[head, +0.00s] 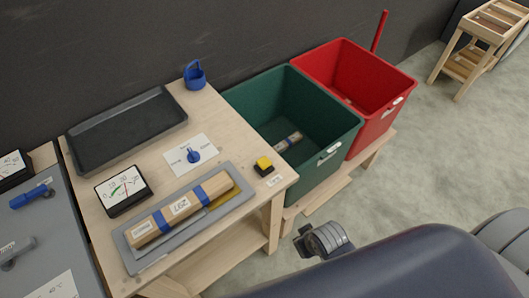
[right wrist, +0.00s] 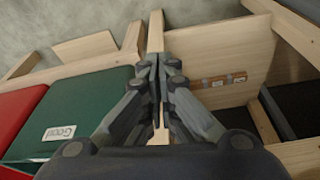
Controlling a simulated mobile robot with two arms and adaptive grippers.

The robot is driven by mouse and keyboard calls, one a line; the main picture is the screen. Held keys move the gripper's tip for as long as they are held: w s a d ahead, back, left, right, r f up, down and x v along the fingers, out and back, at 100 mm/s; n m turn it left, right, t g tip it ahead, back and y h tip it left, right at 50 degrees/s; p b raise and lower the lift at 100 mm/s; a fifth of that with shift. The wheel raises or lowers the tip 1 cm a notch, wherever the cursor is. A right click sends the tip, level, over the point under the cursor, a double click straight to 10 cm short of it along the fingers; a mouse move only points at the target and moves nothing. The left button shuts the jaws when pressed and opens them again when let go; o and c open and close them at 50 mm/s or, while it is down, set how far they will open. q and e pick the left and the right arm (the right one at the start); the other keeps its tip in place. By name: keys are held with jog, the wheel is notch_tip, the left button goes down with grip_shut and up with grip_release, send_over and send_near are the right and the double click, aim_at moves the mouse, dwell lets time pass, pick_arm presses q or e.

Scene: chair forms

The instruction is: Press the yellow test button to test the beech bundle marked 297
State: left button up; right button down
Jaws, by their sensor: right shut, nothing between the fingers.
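The beech bundle marked 297 (head: 181,206) is a light wooden bundle with two blue bands. It lies on a grey plate (head: 151,264) on the wooden table. The yellow test button (head: 264,162) sits on a small black base near the table's right edge, right of the bundle. A gauge with a white dial and red needle (head: 122,188) stands left of the bundle. My right gripper (head: 305,241) is out beyond the table's right edge, apart from the button. In the right wrist view it (right wrist: 158,65) is shut and empty. My left gripper is not in view.
A green bin (head: 334,152) labelled Good in the right wrist view (right wrist: 60,131) holds a bundle (head: 288,142). A red bin (head: 378,125) stands beside it. A black tray (head: 125,130), blue cup (head: 194,76) and white card with a blue knob (head: 192,155) are on the table.

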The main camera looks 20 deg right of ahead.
jog(key=w+a+r+n+t+y+p, duration=0.1)
jog(key=w+a+r+y, duration=0.2)
jog(key=r, duration=0.5)
jog(key=w+a+r+n+p, duration=0.1)
jog(key=w+a+r+p, duration=0.1)
jog(key=w+a+r, duration=0.35)
jog(key=w+a+r+n+t+y+p, duration=0.1)
jog(key=w+r+y, duration=0.15)
jog(key=r, duration=0.65)
notch_tip(320, 180, up, 7)
jog(key=m+y, duration=0.2)
jog(key=m, duration=0.1)
send_over(266, 159)
jog(key=shift+w+f+h, duration=0.1)
jog(key=shift+f+h, duration=0.1)
jog(key=shift+h, duration=0.05)
notch_tip(266, 159, down, 6)
jog(key=b, duration=0.7)
jog(key=shift+f, duration=0.25)
jog(key=shift+f+b, duration=0.65)
jog(key=shift+f, duration=0.55)
jog(key=shift+f, duration=0.15)
